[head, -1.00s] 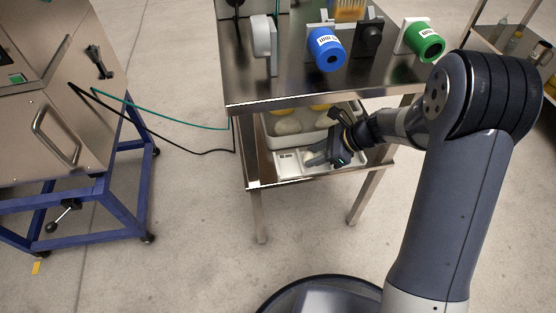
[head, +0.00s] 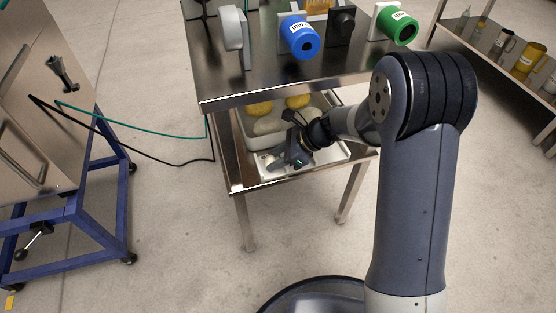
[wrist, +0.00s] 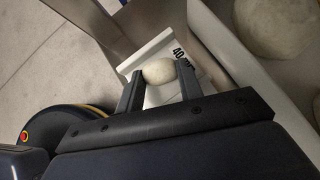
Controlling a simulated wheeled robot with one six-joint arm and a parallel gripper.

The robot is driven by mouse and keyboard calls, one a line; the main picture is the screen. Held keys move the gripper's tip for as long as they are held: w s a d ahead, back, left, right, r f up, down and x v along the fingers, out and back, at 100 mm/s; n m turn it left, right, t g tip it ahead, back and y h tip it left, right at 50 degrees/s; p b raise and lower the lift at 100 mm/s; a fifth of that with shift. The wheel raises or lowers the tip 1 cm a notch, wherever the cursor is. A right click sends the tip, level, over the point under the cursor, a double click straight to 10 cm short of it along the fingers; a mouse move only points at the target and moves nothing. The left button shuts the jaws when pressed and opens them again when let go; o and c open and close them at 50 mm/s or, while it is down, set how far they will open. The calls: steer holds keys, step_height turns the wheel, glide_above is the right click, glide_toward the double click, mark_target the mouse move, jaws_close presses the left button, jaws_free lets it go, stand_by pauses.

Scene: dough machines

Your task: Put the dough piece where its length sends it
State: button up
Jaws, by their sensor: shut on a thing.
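The dough piece (wrist: 159,71) is a small pale lump between the fingertips in the wrist view. My gripper (wrist: 158,84) is shut on it; in the head view my gripper (head: 280,162) reaches onto the lower shelf. Behind the dough in the wrist view is a white surface (wrist: 150,54) with dark print that reads "40" and is partly hidden. In the head view the fingers are over a white tray (head: 263,160) at the front of the shelf; the dough piece cannot be made out there.
A pale bin (head: 247,128) with larger dough lumps (head: 268,125) and yellow items stands behind the tray. The steel tabletop (head: 345,63) above carries a blue cylinder (head: 299,37) and a green one (head: 398,25). A machine on a blue frame (head: 95,220) stands left.

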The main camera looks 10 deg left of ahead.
steer(key=shift+f, duration=0.1)
steer(key=o, duration=1)
steer(key=shift+o, duration=0.2)
steer(key=shift+d+r, duration=0.15)
steer(key=shift+r, duration=0.2)
steer(key=p+v, duration=0.3)
steer(key=v, duration=0.4)
